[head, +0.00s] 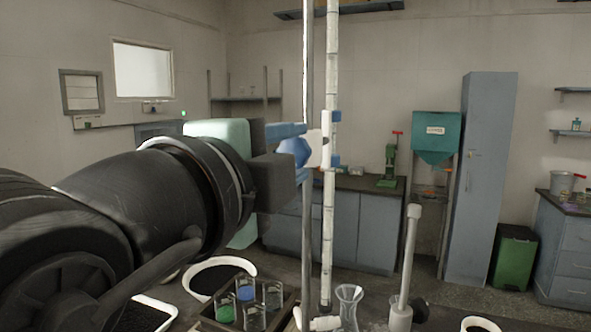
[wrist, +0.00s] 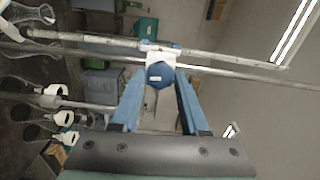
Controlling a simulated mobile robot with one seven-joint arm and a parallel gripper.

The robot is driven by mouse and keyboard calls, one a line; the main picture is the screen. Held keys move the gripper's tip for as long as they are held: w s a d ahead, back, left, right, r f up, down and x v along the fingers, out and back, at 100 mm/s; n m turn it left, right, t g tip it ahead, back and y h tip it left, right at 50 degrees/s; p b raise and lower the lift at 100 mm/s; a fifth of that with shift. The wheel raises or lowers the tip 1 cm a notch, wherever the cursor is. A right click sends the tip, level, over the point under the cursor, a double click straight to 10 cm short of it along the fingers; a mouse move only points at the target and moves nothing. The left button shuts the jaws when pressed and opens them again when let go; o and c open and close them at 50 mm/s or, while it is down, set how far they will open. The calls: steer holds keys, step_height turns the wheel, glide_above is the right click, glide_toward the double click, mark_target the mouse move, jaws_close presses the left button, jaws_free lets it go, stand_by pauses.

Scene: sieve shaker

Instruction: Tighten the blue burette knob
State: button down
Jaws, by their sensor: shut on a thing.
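The blue burette knob (head: 293,152) sits on a white clamp (head: 325,148) that holds the tall graduated burette (head: 329,235) beside an upright metal rod (head: 307,60). My gripper (head: 300,150) reaches in from the left at the knob's height. Its blue fingers are shut on the knob, one above and one below it in the head view. In the wrist view the round knob (wrist: 160,75) lies between the fingertips, with the white clamp behind it. The fingers partly hide the knob in the head view.
Below stand a rack with several small glass vessels (head: 246,293), a glass flask (head: 348,302), a white bowl (head: 218,275) and a pestle-like tool (head: 408,265).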

steer(key=shift+m, duration=0.4)
steer(key=shift+c, duration=2.2)
jaws_free()
steer(key=b+v, duration=0.1)
steer(key=v, duration=1.2)
